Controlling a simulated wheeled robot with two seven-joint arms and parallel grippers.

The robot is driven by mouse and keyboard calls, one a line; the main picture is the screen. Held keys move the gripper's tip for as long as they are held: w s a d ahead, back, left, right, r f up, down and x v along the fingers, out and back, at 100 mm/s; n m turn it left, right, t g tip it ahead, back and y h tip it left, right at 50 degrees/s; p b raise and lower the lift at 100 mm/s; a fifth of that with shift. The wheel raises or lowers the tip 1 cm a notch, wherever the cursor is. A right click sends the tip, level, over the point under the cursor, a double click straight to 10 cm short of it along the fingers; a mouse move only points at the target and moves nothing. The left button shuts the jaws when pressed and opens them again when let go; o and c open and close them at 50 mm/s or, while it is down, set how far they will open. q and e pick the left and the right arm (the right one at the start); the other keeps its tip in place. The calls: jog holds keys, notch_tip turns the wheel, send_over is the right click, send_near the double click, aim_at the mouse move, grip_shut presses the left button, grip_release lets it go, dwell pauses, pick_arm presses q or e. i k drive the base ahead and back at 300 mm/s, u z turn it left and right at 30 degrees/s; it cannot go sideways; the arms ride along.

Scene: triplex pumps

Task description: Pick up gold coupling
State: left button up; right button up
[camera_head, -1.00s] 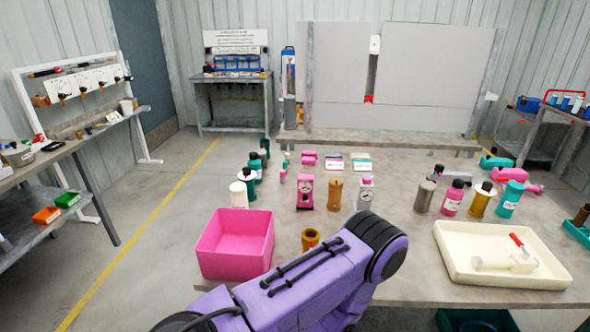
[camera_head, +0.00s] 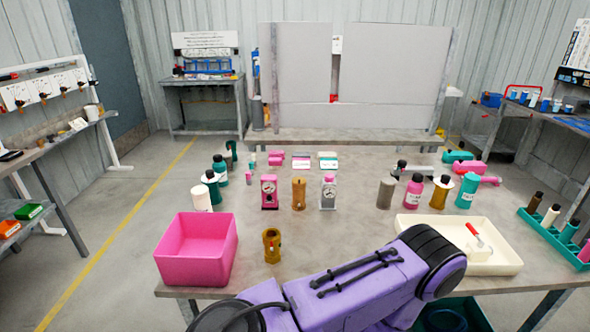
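A gold coupling (camera_head: 272,245), a short brass-coloured cylinder with an open top, stands upright on the table (camera_head: 330,262), just right of the pink bin (camera_head: 196,250). It is in full view and nothing touches it. A purple arm of mine comes in from the lower left and reaches across the table's front edge to the right, in front of the coupling. Its gripper is out of view, and so is my other gripper.
A cream tray (camera_head: 408,228) holding a red-handled part stands at right, partly behind my arm. Bottles, gauges and a gold block (camera_head: 299,193) stand farther back. A teal rack (camera_head: 545,238) is at far right. The table between coupling and gauges is clear.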

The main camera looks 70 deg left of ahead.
aim_at(272, 256)
jog(key=i, duration=0.5)
jog(key=u, duration=2.8)
jog(key=i, duration=0.5)
